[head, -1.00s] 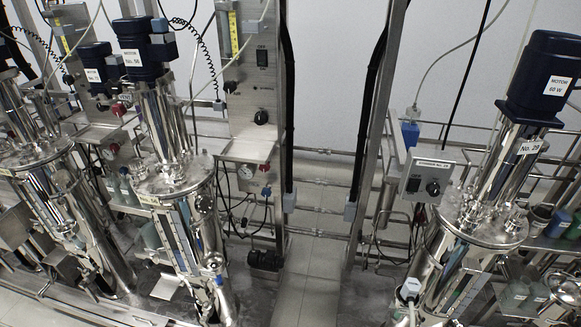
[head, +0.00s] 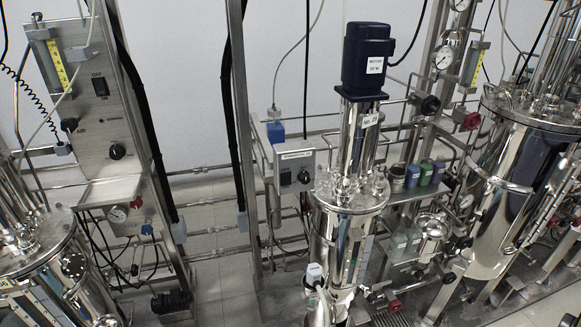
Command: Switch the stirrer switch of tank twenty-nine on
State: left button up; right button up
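Tank twenty-nine (head: 346,208) is a polished steel vessel standing right of centre in the head view. A plate (head: 371,120) reading "No. 29" is on the column above its lid, under a dark blue motor (head: 367,58). A grey control box (head: 294,168) is to the left of the column. It carries a small dark switch (head: 285,179) and a round black knob (head: 304,177). The switch is too small to tell its position. Neither of my grippers is in view.
A steel panel (head: 98,90) with an OFF-marked switch and knobs stands at the left, above another tank (head: 35,250). A large tank (head: 505,195) is at the right. Bottles (head: 426,172) stand on a shelf beside tank twenty-nine. Bare floor (head: 215,235) shows between the left skid and tank twenty-nine.

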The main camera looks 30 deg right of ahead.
aim_at(286, 177)
jog(key=u, duration=1.05)
jog(key=i, duration=0.8)
jog(key=z, duration=1.65)
